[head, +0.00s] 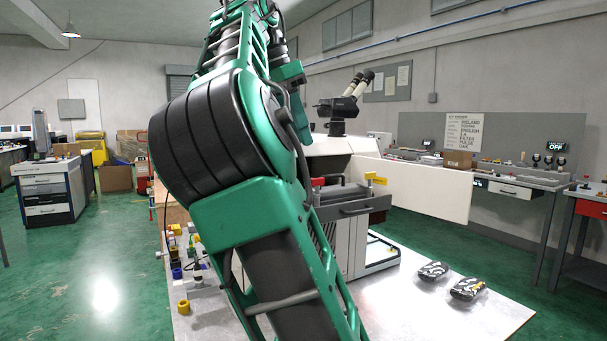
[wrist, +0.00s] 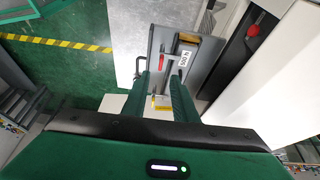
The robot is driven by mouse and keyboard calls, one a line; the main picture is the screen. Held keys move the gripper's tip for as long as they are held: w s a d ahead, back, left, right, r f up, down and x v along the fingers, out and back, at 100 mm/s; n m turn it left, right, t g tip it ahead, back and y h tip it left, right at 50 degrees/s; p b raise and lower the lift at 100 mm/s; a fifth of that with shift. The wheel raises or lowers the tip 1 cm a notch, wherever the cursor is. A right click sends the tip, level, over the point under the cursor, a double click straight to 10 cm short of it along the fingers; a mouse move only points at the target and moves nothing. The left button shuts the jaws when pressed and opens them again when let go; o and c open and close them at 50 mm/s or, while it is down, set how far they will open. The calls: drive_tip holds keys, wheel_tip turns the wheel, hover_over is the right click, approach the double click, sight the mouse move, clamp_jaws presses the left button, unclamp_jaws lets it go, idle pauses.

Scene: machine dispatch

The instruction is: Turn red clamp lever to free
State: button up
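In the wrist view, a red lever (wrist: 167,59) lies just beyond and between my fingertips, on a grey clamp body (wrist: 156,40). I cannot tell whether the fingers touch it. My gripper (wrist: 161,78) has its two green fingers apart, with a visible gap and nothing held. A white label (wrist: 184,63) with dark print sits beside the lever on the right. In the head view, a red part (head: 317,182) shows on top of the machine beside my arm; my gripper is hidden there.
A second red part (wrist: 253,31) sits in a dark recess at the upper right. A yellow piece (head: 375,178) stands on the machine above a dark handle (head: 368,208). Two black-and-white packs (head: 467,288) lie on the table (head: 487,316). Yellow-black floor tape (wrist: 57,43) shows at left.

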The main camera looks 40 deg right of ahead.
approach(313, 186)
drive_tip(key=d+f, duration=0.1)
drive_tip(key=f, duration=0.1)
drive_tip(key=d+f, duration=0.3)
drive_tip(key=shift+s+d+f, duration=0.2)
drive_tip(key=shift+d+f, duration=0.1)
drive_tip(key=shift+f, duration=0.1)
